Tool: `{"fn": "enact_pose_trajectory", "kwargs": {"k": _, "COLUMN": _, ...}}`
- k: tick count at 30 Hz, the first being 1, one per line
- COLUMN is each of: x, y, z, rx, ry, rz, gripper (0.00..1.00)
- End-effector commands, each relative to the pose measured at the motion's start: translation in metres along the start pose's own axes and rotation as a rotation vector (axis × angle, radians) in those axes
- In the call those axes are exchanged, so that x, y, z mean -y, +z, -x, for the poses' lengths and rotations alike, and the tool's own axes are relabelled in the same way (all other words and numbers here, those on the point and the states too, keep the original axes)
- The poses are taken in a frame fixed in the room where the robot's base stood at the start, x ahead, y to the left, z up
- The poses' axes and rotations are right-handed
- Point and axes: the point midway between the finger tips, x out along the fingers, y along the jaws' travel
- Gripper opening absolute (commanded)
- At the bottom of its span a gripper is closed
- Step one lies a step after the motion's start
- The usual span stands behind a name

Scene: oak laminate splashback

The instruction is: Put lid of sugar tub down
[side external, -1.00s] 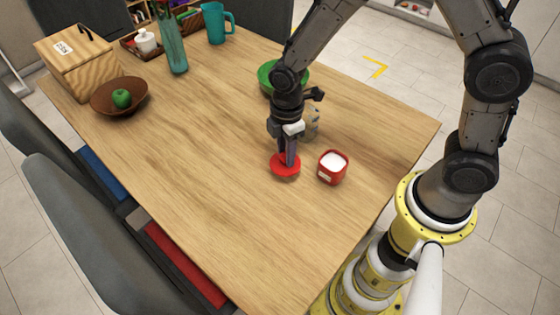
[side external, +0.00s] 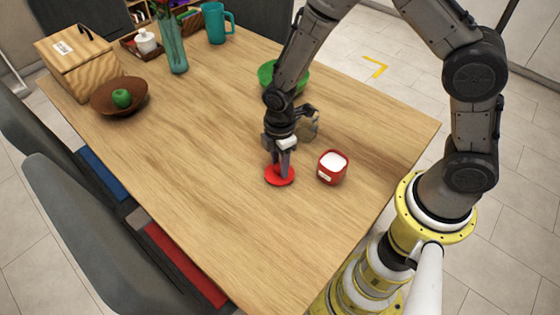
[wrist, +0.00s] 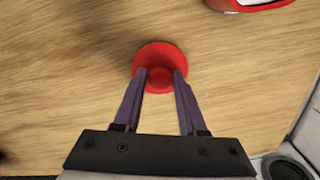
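The red round lid (side external: 272,181) of the sugar tub appears to lie flat on the wooden table, left of the tub. In the wrist view the lid (wrist: 158,52) shows its round knob facing up. My gripper (side external: 280,174) is over the lid, pointing down. In the wrist view its two fingers (wrist: 160,76) stand apart on either side of the knob, with what looks like a small gap at each side. The sugar tub (side external: 332,175) is red, upright and uncovered, with white sugar inside. Part of its rim shows at the wrist view's top right.
A green bowl (side external: 299,80) and a partly hidden jar (side external: 311,127) stand behind my gripper. A brown bowl (side external: 112,107) with a green apple (side external: 121,98) and a wooden box (side external: 75,68) are at the left. The table (side external: 190,150) left of the lid is clear.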

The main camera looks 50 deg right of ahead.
Motion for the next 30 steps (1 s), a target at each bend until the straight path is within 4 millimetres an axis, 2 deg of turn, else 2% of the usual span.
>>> {"fn": "enact_pose_trajectory", "kwargs": {"k": 1, "x": 0.0, "y": 0.0, "z": 0.0, "rx": 0.0, "ry": 0.0, "rz": 0.0, "gripper": 0.52}}
{"fn": "enact_pose_trajectory", "kwargs": {"k": 3, "x": 0.0, "y": 0.0, "z": 0.0, "rx": 0.0, "ry": 0.0, "rz": 0.0, "gripper": 0.64}}
{"fn": "enact_pose_trajectory", "kwargs": {"k": 14, "x": 0.0, "y": 0.0, "z": 0.004, "rx": 0.0, "ry": 0.0, "rz": 0.0, "gripper": 0.64}}
{"fn": "enact_pose_trajectory", "kwargs": {"k": 19, "x": -0.001, "y": -0.001, "z": 0.027, "rx": -0.003, "ry": 0.005, "rz": 0.0, "gripper": 0.64}}
{"fn": "enact_pose_trajectory", "kwargs": {"k": 30, "x": -0.001, "y": -0.001, "z": 0.1, "rx": -0.003, "ry": 0.004, "rz": 0.0, "gripper": 0.64}}
